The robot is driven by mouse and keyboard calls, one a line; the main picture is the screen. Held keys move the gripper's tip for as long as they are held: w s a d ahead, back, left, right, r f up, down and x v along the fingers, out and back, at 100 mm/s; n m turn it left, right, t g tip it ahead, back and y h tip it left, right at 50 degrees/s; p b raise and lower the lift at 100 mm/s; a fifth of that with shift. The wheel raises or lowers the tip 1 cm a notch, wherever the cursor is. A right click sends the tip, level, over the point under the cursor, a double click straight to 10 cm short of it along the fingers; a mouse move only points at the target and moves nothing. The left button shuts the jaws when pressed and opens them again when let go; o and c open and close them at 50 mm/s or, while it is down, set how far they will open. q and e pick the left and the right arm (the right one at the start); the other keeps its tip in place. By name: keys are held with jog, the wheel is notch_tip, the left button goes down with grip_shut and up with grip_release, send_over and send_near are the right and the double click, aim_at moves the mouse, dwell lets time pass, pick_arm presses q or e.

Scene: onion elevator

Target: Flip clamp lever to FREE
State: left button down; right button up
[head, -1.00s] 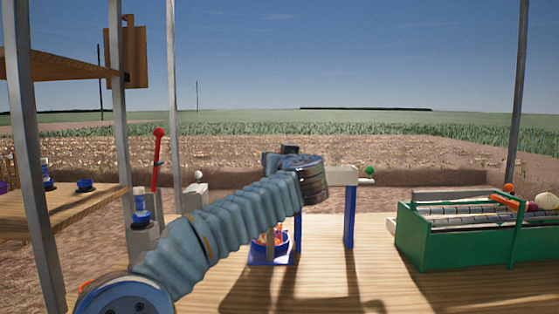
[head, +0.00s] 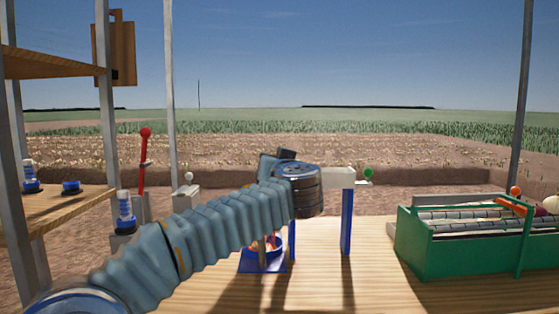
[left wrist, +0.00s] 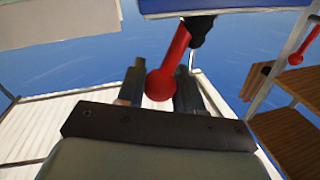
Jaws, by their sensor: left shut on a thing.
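A red lever with a round ball knob (left wrist: 161,84) shows in the left wrist view. My left gripper (left wrist: 160,78) is shut on it, with one dark finger on each side of the red part. The lever's upper end meets a dark fitting (left wrist: 200,28) under a blue part (left wrist: 225,6). In the head view my left arm reaches in from the lower left to the white beam (head: 335,177) on blue posts (head: 347,220). My left wrist hides the gripped lever there. No FREE marking is readable. My right gripper is not in view.
A green knob (head: 368,173) sits at the beam's right end. A green crate (head: 460,250) stands at the right. The wooden table (head: 360,285) is clear in front.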

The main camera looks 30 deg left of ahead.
pick_arm(q)
jog(key=shift+f, duration=0.2)
jog(key=c, duration=0.8)
grip_release()
jog(key=shift+d, duration=0.1)
jog(key=v, duration=1.3)
jog(key=shift+s+d+b, duration=0.2)
jog(key=shift+s+b, duration=0.15)
